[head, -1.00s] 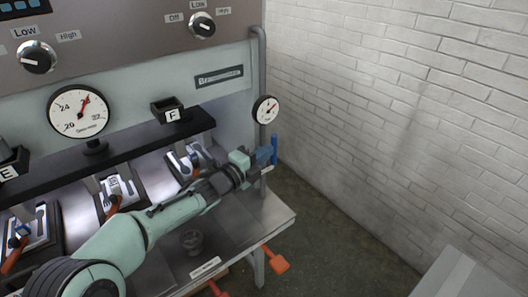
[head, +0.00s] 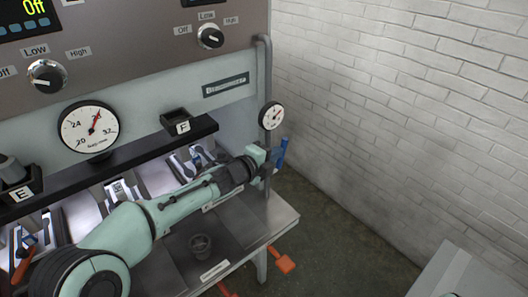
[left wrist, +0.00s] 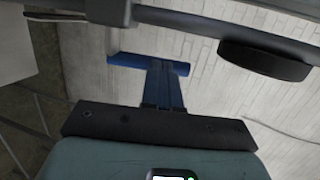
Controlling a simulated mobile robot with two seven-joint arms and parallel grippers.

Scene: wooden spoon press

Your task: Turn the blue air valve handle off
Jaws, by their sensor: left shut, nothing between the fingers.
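The blue valve handle (head: 282,152) stands beside the vertical pipe at the right end of the machine, below a small round gauge. It leans slightly in the head view. My left gripper (head: 273,168) is at the handle, its fingers shut with nothing between them. In the left wrist view the blue handle (left wrist: 125,60) shows as a bar crossing at the tips of the shut fingers (left wrist: 162,80). I cannot tell whether they touch. The valve body is largely hidden by the gripper. My right gripper is not in view.
The small gauge (head: 271,116) and grey pipe (head: 263,75) are close to my left gripper. The machine's metal table (head: 262,228) lies below my arm, with an orange handle (head: 285,264) at its lower edge. A white brick wall (head: 420,110) stands to the right, with open floor between.

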